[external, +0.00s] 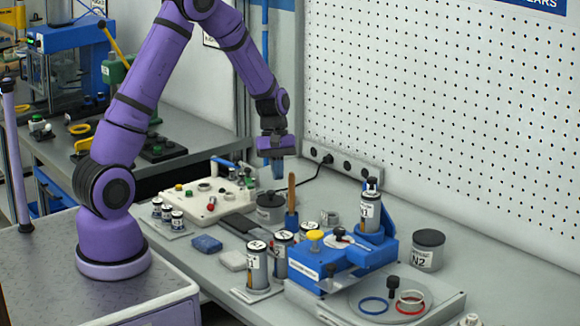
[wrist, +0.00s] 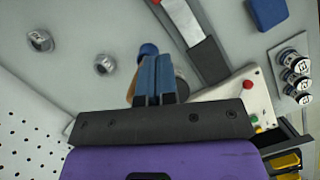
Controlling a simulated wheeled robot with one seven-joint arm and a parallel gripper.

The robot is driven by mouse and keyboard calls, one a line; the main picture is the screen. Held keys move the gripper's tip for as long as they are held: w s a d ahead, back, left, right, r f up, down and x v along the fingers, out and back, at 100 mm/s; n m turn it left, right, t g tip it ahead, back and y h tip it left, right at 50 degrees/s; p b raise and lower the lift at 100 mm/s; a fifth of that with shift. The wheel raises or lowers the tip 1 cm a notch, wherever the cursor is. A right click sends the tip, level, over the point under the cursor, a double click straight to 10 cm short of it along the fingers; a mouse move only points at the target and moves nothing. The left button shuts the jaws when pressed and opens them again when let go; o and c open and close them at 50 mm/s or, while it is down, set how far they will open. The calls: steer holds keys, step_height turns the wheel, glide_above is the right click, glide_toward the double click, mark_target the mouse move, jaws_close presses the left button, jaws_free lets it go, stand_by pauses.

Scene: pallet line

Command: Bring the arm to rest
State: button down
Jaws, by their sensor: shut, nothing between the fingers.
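My purple arm reaches over the workbench in the external view. My gripper (external: 277,168) hangs pointing down above the back of the bench, its blue fingers together with nothing held. In the wrist view the closed blue fingers of my gripper (wrist: 156,62) stand in the middle, over part of a grey round pot (wrist: 181,84). In the external view a dark-lidded pot (external: 270,208) stands below the gripper, and a wooden-handled tool (external: 292,190) stands upright beside it. My gripper appears clear of both, though the exact gap is hard to tell.
A blue fixture (external: 330,268) holds an upright can (external: 370,212) at right. A white control panel (external: 208,199) lies left of the gripper; its buttons show in the wrist view. Several labelled cylinders stand in front. A perforated wall (external: 440,110) rises behind. Space above the bench is open.

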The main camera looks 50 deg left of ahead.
steer(key=s+r+m+t, duration=0.25)
steer(key=s+r, duration=0.25)
steer(key=r, duration=0.7)
steer(key=s+r+m+t+y, duration=0.1)
steer(key=s+r+m, duration=0.4)
steer(key=s, duration=0.7)
steer(key=s+r+m+t+y, duration=0.2)
steer(key=s+r+m, duration=0.3)
steer(key=s+r, duration=0.4)
steer(key=s+a+t, duration=0.1)
steer(key=s, duration=0.3)
